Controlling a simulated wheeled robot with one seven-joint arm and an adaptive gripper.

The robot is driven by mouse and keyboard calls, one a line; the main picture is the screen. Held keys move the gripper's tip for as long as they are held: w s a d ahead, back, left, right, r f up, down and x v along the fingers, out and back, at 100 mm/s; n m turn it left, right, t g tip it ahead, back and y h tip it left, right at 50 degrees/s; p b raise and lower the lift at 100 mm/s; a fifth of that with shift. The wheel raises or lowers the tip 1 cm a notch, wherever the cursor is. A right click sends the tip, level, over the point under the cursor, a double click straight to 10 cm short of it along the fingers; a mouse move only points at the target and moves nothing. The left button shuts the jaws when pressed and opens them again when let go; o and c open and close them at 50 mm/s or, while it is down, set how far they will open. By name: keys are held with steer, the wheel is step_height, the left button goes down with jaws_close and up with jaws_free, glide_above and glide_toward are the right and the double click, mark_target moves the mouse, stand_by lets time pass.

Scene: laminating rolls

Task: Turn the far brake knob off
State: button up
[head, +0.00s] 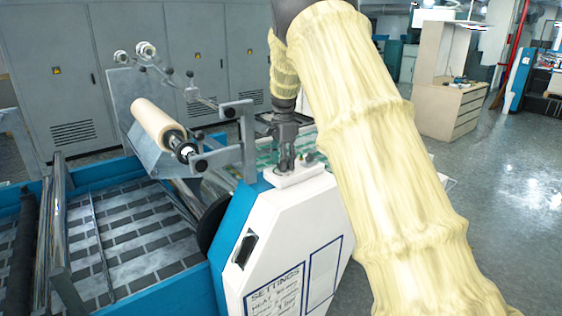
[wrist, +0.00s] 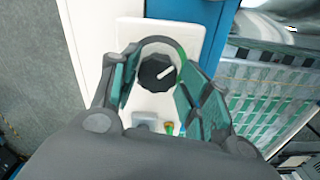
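A black ribbed knob (wrist: 152,76) with a white pointer mark sits on a white control plate (wrist: 165,105). In the wrist view its mark points to the upper right. I cannot tell from the frames whether this is the far brake knob. My gripper (wrist: 158,82) is open, one green-padded finger on each side of the knob with gaps between. In the head view my gripper (head: 285,160) points down at the plate (head: 306,178) on top of the white machine housing; the knob is hidden there behind the fingers.
A grey block (wrist: 146,121) and small coloured buttons (wrist: 170,128) share the plate, close to the knob. A cream roll (head: 158,124) on a metal bracket stands left of my gripper. Open floor (head: 510,190) is at right.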

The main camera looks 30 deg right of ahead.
steer(key=shift+s+r, duration=0.25)
steer(key=shift+s, duration=0.25)
steer(key=c, duration=0.4)
steer(key=shift+w+a+f, duration=0.1)
steer(key=shift+w+f, duration=0.15)
steer(key=shift+w, duration=0.05)
steer(key=shift+c, duration=0.7)
steer(key=shift+s+f, duration=0.1)
